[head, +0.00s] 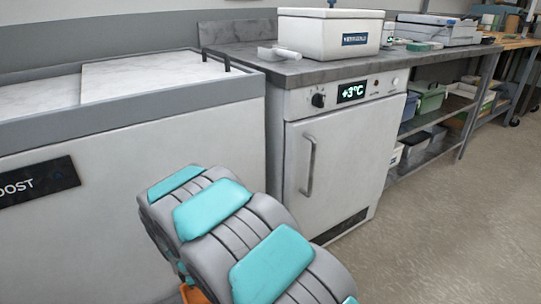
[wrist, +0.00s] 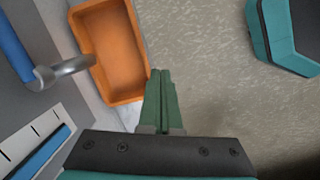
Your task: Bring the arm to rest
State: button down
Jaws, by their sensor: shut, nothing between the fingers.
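My gripper (wrist: 160,88) shows in the wrist view, with its two green fingers together and nothing between them. It points down over the speckled floor, beside an orange bin. In the head view my grey and teal arm rises from the bottom middle, in front of the white cabinet. My gripper is hidden in the head view.
The orange bin (wrist: 112,52) is close left of my fingers. A small fridge (head: 340,160) with a +3°C display stands under a grey counter (head: 265,65) bearing a white box (head: 325,35). A white chest (head: 100,200) is at left. Open floor (head: 440,240) lies at right.

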jog(key=s+d+r+m+g, duration=0.1)
jog(key=s+d+r+m, duration=0.2)
jog(key=d+r+m, duration=0.55)
jog(key=s+d+r+m, duration=0.1)
jog(key=s+d+r, duration=0.35)
jog(key=d, duration=0.85)
jog(key=s+d+r+m+y, duration=0.1)
jog(key=s+d+r+m, duration=0.2)
jog(key=s, duration=0.6)
jog(key=s+d+r+m+g+y, duration=0.1)
jog(key=s+d+r+m, duration=0.2)
jog(key=s+d+m, duration=0.5)
jog(key=shift+s+r, duration=0.4)
jog(key=shift+s, duration=0.4)
